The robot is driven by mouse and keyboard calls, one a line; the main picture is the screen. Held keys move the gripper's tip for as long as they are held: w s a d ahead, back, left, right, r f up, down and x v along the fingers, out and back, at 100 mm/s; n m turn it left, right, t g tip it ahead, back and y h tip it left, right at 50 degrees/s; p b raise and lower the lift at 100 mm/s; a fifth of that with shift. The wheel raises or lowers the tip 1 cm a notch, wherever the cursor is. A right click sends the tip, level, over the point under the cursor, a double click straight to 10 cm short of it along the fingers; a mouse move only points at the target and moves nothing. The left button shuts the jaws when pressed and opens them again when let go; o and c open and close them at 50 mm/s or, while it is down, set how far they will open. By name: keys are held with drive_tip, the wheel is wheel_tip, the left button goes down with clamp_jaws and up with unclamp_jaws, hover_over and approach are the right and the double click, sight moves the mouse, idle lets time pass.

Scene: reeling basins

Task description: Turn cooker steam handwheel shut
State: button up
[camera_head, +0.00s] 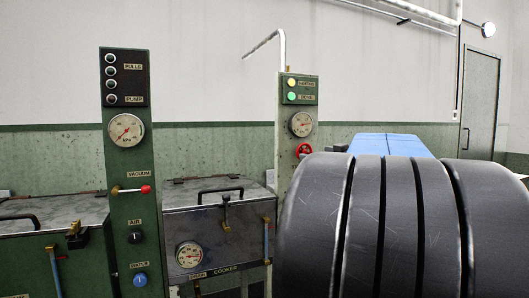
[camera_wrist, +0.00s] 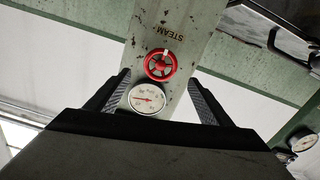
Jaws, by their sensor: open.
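A red steam handwheel (camera_head: 303,150) sits on the front of a green post (camera_head: 281,176), below a round gauge (camera_head: 301,124). The large dark shape of my own arm hides the lower right of that post in the head view. In the wrist view, the handwheel (camera_wrist: 160,65) shows whole, with a white mark on its rim, by the label STEAM and a gauge (camera_wrist: 147,98). My gripper (camera_wrist: 163,85) is open, its two dark ribbed fingers apart. The handwheel appears between and beyond the fingertips, with nothing held. The cooker (camera_head: 217,230) stands left of the post, lid closed.
A taller green panel (camera_head: 125,180) with a gauge, red-tipped lever and blue knob stands left of the cooker. A pipe (camera_head: 282,50) rises behind the steam post. A grey door (camera_head: 480,100) is at the far right.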

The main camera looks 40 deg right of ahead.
drive_tip(key=x, duration=0.9)
drive_tip(key=shift+w, duration=0.3)
drive_tip(key=c, duration=1.1)
drive_tip(key=shift+o, duration=0.2)
